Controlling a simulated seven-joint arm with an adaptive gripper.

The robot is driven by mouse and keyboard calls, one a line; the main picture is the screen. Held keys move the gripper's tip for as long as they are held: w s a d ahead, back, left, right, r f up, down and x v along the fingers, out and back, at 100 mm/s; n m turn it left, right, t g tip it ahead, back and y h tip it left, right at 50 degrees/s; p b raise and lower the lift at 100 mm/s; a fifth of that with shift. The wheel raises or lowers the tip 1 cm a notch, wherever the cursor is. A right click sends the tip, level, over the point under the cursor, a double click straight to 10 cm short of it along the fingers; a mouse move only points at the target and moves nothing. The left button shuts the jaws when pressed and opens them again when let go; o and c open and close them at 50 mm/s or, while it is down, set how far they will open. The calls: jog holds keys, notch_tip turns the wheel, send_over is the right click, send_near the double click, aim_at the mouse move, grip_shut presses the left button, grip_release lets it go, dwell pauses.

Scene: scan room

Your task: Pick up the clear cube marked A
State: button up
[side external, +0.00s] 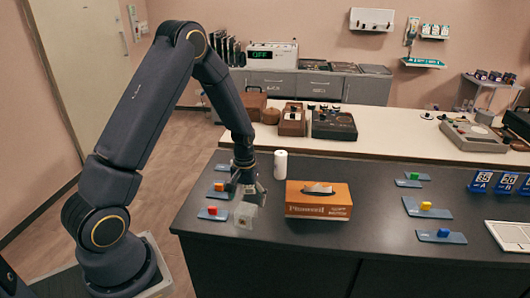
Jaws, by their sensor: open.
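A clear, pale cube (245,216) sits near the left front edge of the dark counter (330,249); no letter can be read on it at this size. My gripper (248,198) points down from the arm, open, just above the cube and overlapping its upper part in the picture. I cannot tell whether the fingers are beside the cube or still over it.
An orange tissue box (318,210) stands close to the right of the cube, and a white cylinder (281,165) stands behind. Blue plates with small coloured blocks lie to the left (214,214) and right (440,237). The counter between the tissue box and the right-hand plates is clear.

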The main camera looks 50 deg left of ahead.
aim_at(246, 208)
jog(key=f, duration=0.6)
jog(key=shift+s+d+f, duration=0.2)
jog(key=shift+s+d, duration=0.05)
jog(key=shift+s, duration=0.15)
jog(key=shift+c, duration=0.4)
jog(key=c, duration=1.4)
